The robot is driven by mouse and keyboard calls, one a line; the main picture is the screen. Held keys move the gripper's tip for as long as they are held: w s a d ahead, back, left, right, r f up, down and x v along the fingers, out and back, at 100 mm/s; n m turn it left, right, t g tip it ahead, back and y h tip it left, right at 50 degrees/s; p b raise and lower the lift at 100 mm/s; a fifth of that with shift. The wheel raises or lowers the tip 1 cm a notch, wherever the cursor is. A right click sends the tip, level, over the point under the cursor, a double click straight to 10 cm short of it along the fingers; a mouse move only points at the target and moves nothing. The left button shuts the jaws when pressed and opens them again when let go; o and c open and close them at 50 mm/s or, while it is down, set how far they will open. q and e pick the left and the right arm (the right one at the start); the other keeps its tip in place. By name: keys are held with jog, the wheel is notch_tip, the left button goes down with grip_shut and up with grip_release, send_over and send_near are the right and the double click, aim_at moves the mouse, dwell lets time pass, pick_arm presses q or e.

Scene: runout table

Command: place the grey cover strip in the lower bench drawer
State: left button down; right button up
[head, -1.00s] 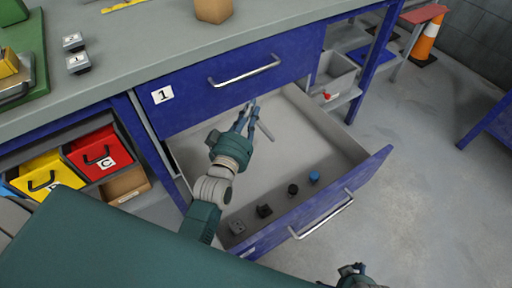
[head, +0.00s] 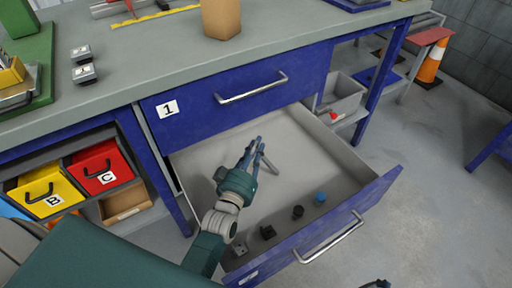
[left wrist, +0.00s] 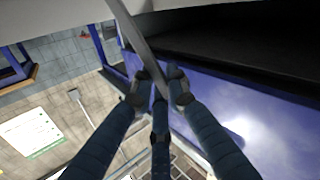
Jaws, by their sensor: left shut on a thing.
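The lower bench drawer (head: 365,200) is pulled open, with a blue front, a bar handle and a pale grey inside. My left gripper (head: 259,148) reaches over the open drawer from the front left and is shut on the grey cover strip (head: 269,164). The strip is thin, and only a short length shows beside the fingers in the head view. In the left wrist view the strip (left wrist: 133,32) runs up from between the fingertips (left wrist: 160,88). I cannot tell its height above the drawer floor. A sliver of my right gripper (head: 376,284) shows at the bottom edge.
A blue knob (head: 320,198), a black knob (head: 297,212), a black block (head: 267,232) and a grey block (head: 239,249) line the drawer's front side. The closed upper drawer (head: 190,107), marked 1, overhangs the back. The drawer floor's middle and right are clear.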

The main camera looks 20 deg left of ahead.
pick_arm(q)
jog(key=shift+f, duration=0.15)
jog(key=c, duration=1.7)
grip_release()
pick_arm(e)
jog(key=shift+r, duration=0.2)
pick_arm(q)
jog(key=shift+s+r, duration=0.1)
jog(key=shift+r, duration=0.1)
jog(key=s+p, duration=0.1)
jog(key=s, duration=1)
jog(key=shift+s+d+p, duration=0.15)
jog(key=shift+s+p, duration=0.15)
jog(key=shift+s, duration=0.1)
pick_arm(e)
notch_tip(320, 180, down, 6)
jog(key=shift+s+f, duration=0.1)
